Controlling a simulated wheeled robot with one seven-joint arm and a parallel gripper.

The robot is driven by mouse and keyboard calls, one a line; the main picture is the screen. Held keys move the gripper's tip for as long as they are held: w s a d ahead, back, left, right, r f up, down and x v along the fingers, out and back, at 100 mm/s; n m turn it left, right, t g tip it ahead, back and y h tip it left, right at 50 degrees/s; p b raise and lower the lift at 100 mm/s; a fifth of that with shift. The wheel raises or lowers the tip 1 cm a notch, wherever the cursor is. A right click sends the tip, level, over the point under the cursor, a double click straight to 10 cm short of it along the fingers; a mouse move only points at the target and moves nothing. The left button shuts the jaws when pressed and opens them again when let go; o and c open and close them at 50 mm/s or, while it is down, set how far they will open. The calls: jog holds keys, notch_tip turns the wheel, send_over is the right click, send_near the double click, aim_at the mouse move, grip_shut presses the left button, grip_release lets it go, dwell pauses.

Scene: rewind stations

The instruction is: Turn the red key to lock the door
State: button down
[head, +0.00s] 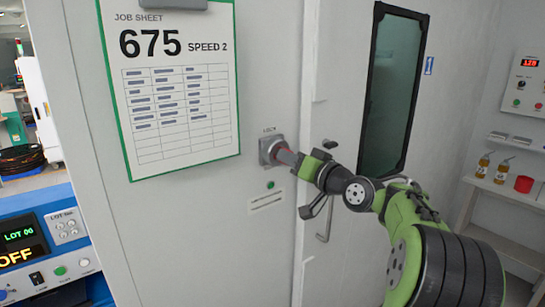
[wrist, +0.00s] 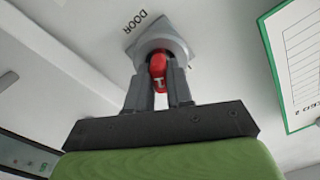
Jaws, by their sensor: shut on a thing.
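The red key (wrist: 158,70) sits in a round grey lock (wrist: 165,40) on a square plate marked DOOR in the wrist view. My gripper (wrist: 159,88) is shut on the key, with one dark finger on each side of it. In the head view the lock (head: 268,150) is on the pale panel left of the door, and my gripper (head: 290,157) reaches it from the right. There the key is mostly hidden by the fingers. The door (head: 340,110) has a dark window and looks closed.
A job sheet (head: 170,80) hangs left of the lock. A small green light (head: 270,184) is below it. A door handle (head: 325,222) is under my wrist. A shelf at the right holds bottles (head: 483,165) and a red cup (head: 524,184).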

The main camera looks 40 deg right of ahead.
jog(key=shift+n+b, duration=0.4)
jog(key=shift+n, duration=0.2)
jog(key=shift+f+b, duration=0.1)
jog(key=shift+b, duration=0.25)
jog(key=shift+n+b, duration=2.1)
jog(key=shift+n, duration=0.6)
jog(key=c, duration=0.9)
grip_release()
jog(key=shift+d, duration=0.1)
jog(key=shift+c, duration=0.2)
jog(key=s, duration=1.5)
jog(key=shift+s+d+b, duration=0.35)
jog(key=shift+d+b, duration=0.05)
